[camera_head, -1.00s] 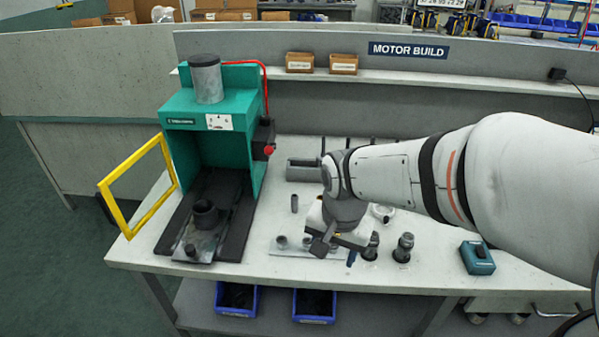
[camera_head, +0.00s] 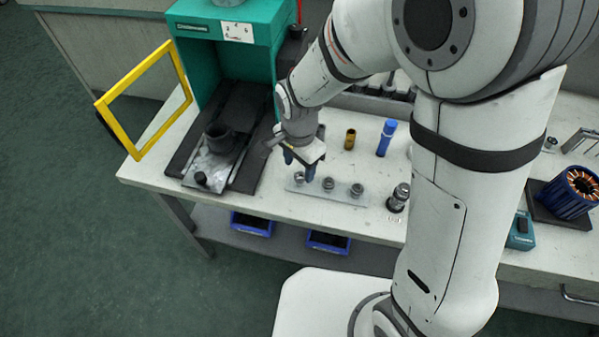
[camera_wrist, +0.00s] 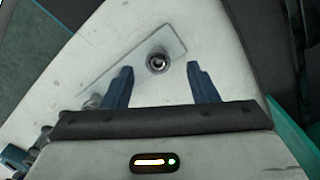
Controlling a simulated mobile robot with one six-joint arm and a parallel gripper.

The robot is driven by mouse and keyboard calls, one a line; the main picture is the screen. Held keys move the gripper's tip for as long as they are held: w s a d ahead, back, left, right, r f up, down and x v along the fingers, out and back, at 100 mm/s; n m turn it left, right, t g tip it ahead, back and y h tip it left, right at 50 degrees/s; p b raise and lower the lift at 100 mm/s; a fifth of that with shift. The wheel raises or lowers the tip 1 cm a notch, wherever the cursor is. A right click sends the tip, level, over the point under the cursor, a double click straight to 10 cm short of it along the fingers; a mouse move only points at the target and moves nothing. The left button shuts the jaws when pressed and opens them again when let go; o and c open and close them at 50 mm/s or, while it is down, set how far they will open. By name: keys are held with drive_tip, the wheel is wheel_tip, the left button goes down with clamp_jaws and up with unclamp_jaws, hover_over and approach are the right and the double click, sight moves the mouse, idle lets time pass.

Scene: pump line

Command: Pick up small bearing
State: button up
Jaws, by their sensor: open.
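Three small metal ring-shaped bearings stand in a row on a flat light plate (camera_head: 343,194) on the bench. The left bearing (camera_head: 299,178) is nearest my gripper; the middle bearing (camera_head: 328,183) and right bearing (camera_head: 357,190) stand beyond it. I cannot tell which is smallest. My gripper (camera_head: 299,165) points down just above the left end of the plate, blue fingers apart and empty. In the wrist view one bearing (camera_wrist: 157,62) lies in line with the gap between the fingertips (camera_wrist: 159,68), not visibly touching either. The left finger hides part of the plate (camera_wrist: 172,38).
A green press (camera_head: 233,65) with a yellow guard frame (camera_head: 145,100) stands close to the left. A brass part (camera_head: 350,139), a blue cylinder (camera_head: 386,138) and a dark metal part (camera_head: 398,197) stand nearby. A copper-wound stator (camera_head: 573,192) is far right.

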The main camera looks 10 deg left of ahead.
drive_tip(key=shift+d+f, duration=0.15)
drive_tip(key=shift+f, duration=1.2)
drive_tip(key=shift+c, duration=0.4)
drive_tip(key=c, duration=0.8)
